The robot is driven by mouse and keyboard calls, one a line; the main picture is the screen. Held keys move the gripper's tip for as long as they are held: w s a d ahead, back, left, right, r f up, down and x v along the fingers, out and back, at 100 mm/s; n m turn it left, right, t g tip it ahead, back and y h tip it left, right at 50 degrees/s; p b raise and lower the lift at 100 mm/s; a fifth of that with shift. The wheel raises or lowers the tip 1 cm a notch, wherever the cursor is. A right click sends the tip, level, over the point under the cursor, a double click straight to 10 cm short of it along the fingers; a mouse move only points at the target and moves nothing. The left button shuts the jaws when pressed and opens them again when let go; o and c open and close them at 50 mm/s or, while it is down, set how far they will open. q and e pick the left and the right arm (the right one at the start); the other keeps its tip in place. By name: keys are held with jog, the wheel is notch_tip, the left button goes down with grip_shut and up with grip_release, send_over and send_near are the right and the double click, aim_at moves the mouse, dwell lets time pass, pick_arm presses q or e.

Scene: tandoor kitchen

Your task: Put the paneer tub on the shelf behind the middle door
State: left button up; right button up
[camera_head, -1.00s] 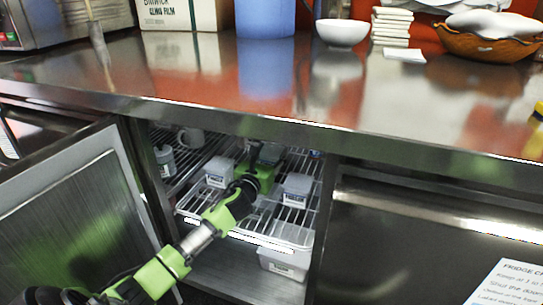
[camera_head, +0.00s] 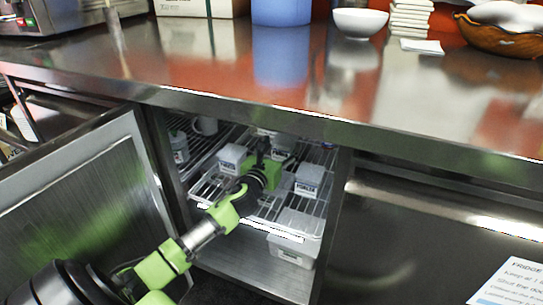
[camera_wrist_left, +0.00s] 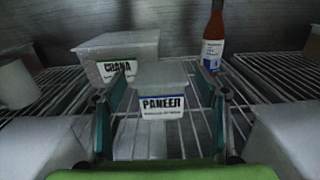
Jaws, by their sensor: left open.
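The paneer tub (camera_wrist_left: 162,98), white with a blue-and-white label, stands upright on the wire shelf (camera_wrist_left: 75,88) in the left wrist view. My left gripper (camera_wrist_left: 160,92) is open, with one finger at each side of the tub. In the head view this gripper (camera_head: 263,150) reaches through the open door (camera_head: 85,195) over the wire shelf, which shows there too (camera_head: 207,190). The gripper largely hides that spot, so I cannot make out the paneer tub there. My right gripper is not in view.
A chana tub (camera_wrist_left: 118,52) and a sauce bottle (camera_wrist_left: 213,35) stand further back. White tubs flank my gripper closely, left (camera_head: 232,157) and right (camera_head: 309,180). A larger container (camera_head: 293,245) sits below. The steel counter (camera_head: 200,80) overhangs; the right door (camera_head: 430,240) is shut.

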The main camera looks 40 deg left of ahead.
pick_arm(q)
jog(key=p+v, duration=0.1)
jog(key=v, duration=0.6)
jog(key=shift+s+p, duration=0.15)
jog(key=shift+p, duration=0.15)
jog(key=shift+s+d, duration=0.15)
jog(key=shift+s, duration=0.55)
jog(key=shift+s, duration=0.1)
